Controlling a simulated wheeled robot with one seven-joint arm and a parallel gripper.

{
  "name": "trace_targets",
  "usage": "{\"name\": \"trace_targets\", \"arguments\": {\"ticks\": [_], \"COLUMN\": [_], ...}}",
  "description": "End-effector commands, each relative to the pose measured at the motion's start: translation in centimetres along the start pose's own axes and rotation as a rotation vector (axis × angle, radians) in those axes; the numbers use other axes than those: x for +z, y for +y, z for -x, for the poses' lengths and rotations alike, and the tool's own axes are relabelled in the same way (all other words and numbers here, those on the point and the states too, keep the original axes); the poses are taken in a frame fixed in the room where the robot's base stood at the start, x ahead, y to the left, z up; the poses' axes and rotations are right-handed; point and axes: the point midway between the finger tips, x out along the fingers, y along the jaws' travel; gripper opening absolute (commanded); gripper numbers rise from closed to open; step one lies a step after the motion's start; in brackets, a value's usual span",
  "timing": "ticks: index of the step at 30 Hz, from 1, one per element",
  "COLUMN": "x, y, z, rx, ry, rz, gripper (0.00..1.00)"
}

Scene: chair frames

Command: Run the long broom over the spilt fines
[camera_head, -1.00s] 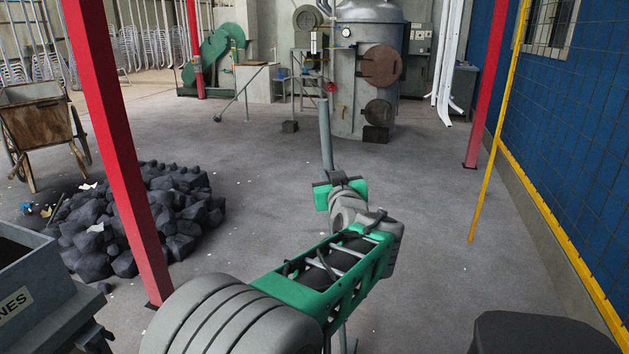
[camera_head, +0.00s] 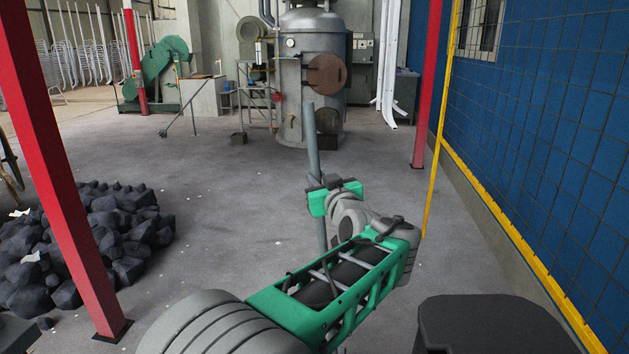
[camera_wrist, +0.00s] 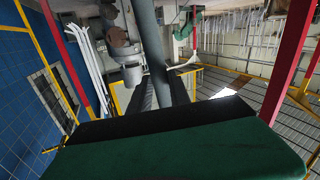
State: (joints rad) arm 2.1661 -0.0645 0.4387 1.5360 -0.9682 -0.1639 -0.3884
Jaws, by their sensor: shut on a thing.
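My gripper (camera_head: 334,194) is shut on the long grey pole of the broom (camera_head: 313,150) and holds it nearly upright, leaning slightly left at the top. The pole stands above and below my gripper; its lower part runs behind my arm. The broom's head is not visible. In the wrist view the pole (camera_wrist: 151,48) runs down between the dark jaws (camera_wrist: 160,95). I cannot make out spilt fines; small pale flecks dot the grey floor. A heap of dark lumps (camera_head: 110,235) lies at left.
A red post (camera_head: 62,180) stands at front left, another (camera_head: 428,85) at right. A yellow pole (camera_head: 437,130) stands beside the blue mesh-covered wall (camera_head: 540,140). A grey boiler (camera_head: 310,50) and a green machine (camera_head: 158,70) are at the back. The middle floor is open.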

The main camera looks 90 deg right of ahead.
Motion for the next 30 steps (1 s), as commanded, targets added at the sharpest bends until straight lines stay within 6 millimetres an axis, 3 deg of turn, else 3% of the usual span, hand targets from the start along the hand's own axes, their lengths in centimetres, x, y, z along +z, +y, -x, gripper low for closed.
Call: {"name": "trace_targets", "arguments": {"ticks": [10, 30], "x": [-0.3, -0.1], "y": [0.1, 2.3], "z": [0.0, 0.0], "rx": [0.001, -0.002], "ry": [0.004, 0.005], "rz": [0.001, -0.097], "gripper": [0.00, 0.00]}}
